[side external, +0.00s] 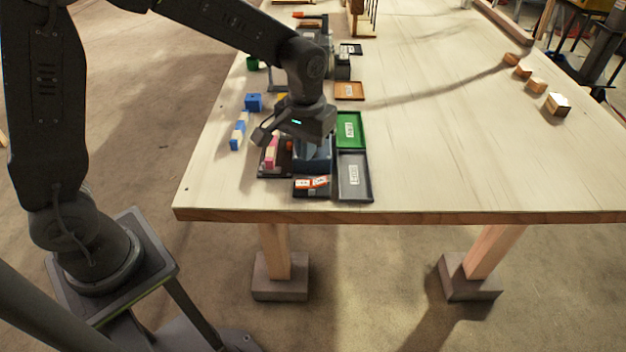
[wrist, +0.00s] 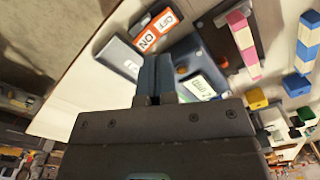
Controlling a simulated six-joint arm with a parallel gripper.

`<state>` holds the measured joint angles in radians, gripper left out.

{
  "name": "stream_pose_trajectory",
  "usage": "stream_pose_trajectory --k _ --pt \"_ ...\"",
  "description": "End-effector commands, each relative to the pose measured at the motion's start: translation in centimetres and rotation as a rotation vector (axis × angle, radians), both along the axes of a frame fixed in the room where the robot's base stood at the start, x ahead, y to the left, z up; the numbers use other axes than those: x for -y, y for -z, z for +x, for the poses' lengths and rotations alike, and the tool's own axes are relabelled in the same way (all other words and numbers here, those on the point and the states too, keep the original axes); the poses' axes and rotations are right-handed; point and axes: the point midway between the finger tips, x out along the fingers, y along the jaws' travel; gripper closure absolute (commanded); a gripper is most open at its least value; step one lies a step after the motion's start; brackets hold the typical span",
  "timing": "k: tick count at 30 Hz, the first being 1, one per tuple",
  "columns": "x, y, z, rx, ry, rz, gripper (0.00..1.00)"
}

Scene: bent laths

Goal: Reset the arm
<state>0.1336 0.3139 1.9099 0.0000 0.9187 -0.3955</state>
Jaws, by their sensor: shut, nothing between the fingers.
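My gripper (side external: 306,140) hangs over the left part of the wooden table, above a blue box. In the wrist view its two fingers (wrist: 156,78) are together with nothing between them. The blue box (wrist: 213,68), with a white label and an orange button, lies beside the fingertips in that view. In the side view my gripper partly hides it. I cannot tell whether the fingers touch it.
A pink-and-white lath (side external: 271,151) and a blue-and-white lath (side external: 238,131) lie left of my gripper. An orange ON/OFF switch (side external: 312,183) sits in front. Green (side external: 360,133) and grey (side external: 354,190) trays lie to the right. The table's right-middle is clear; wooden blocks (side external: 557,104) stand beyond.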

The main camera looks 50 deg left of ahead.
Motion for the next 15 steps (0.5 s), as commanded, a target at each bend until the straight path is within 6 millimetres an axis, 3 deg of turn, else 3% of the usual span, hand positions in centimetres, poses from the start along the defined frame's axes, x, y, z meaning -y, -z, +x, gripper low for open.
stream_pose_trajectory --k 8,11,15 --pt "-0.1 -0.4 -0.1 0.008 0.002 -0.001 1.0" --pt "-0.5 -1.8 -0.9 0.036 0.015 -0.005 1.0" --pt "-1.6 -5.5 -3.5 0.117 0.053 -0.009 1.0"
